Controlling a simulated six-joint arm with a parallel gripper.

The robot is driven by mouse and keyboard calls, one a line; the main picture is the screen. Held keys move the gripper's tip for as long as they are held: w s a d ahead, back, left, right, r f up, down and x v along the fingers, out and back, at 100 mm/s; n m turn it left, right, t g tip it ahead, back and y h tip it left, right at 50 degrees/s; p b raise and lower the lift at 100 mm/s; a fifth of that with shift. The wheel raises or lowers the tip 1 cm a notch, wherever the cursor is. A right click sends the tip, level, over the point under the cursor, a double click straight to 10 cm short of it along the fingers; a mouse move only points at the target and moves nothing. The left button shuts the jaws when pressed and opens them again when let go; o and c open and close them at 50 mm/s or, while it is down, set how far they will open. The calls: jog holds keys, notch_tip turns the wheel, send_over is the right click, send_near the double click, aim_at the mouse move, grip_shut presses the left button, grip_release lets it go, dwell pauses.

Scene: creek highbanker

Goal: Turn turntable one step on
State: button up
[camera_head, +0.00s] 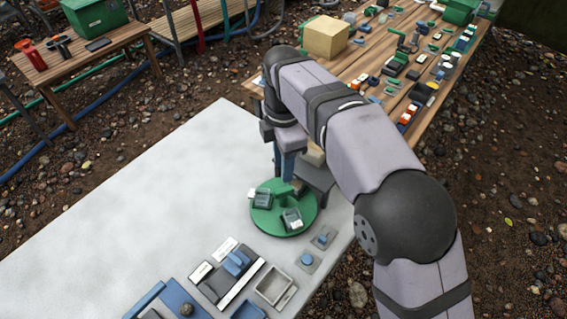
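The turntable (270,222) is a round green disc on the pale table, near its right edge. A raised green piece (286,197) stands around its middle. Two small grey boxes with light tops sit on the disc, one at the left (262,200) and one at the front (292,219). My gripper (287,177) points down over the back part of the turntable, with its blue-grey fingers close behind the raised green piece. I cannot tell whether they touch it. The gap between the fingertips is not clear from this angle.
The pale table (130,215) is bare at left. Grey and blue holders (232,275), a small open tray (275,286) and a blue knob (307,260) stand in front of the turntable. A grey block (318,180) is close at its right. A wooden table (375,57) with many small parts lies behind.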

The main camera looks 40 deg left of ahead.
jog(key=shift+f, duration=0.2)
jog(key=b, duration=0.6)
send_over(284, 190)
notch_tip(284, 190, down, 5)
jog(key=shift+a+f, duration=0.1)
jog(key=shift+f+b, duration=0.5)
jog(key=shift+f, duration=1.15)
grip_shut()
